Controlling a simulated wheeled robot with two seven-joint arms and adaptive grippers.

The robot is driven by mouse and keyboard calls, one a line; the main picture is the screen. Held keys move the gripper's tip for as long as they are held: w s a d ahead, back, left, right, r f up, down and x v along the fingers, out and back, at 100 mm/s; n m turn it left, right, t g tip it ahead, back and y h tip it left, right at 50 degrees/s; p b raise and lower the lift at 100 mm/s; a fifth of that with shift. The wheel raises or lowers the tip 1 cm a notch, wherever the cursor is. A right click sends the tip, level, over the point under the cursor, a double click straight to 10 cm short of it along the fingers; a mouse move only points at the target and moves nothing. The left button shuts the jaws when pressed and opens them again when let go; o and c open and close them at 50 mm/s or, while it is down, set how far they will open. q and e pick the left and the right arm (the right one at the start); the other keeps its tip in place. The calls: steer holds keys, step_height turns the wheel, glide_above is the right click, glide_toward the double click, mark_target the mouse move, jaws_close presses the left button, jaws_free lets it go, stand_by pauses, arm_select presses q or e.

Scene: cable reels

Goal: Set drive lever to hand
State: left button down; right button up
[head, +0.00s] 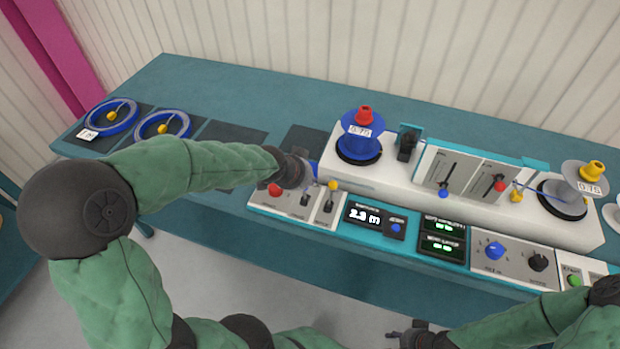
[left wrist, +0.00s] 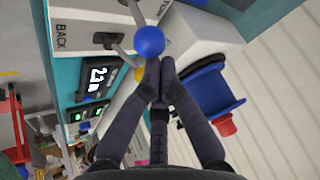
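My left gripper (head: 306,170) is over the left end of the control console. In the left wrist view its fingertips (left wrist: 160,68) are together, with nothing visible between them. A lever with a blue ball knob (left wrist: 149,41) is right at the tips; whether they touch cannot be told. Which lever is the drive lever is not readable. My right gripper (head: 408,338) is low at the bottom edge, small and dark.
A red button (head: 274,189) is left of the levers. A display (head: 374,217) is right of them. A blue reel with a red top (head: 361,135) stands behind on the white housing. Two cable coils (head: 111,117) lie on the table's left; the dark mat (head: 232,136) beside them is bare.

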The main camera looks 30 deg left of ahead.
arm_select(q)
steer(key=shift+s+a, duration=0.1)
steer(key=shift+s, duration=0.05)
arm_select(e)
steer(key=shift+s, duration=0.1)
arm_select(q)
steer(key=shift+r+p, duration=0.6)
steer(key=shift+r, duration=0.2)
arm_select(e)
steer(key=shift+r, duration=0.5)
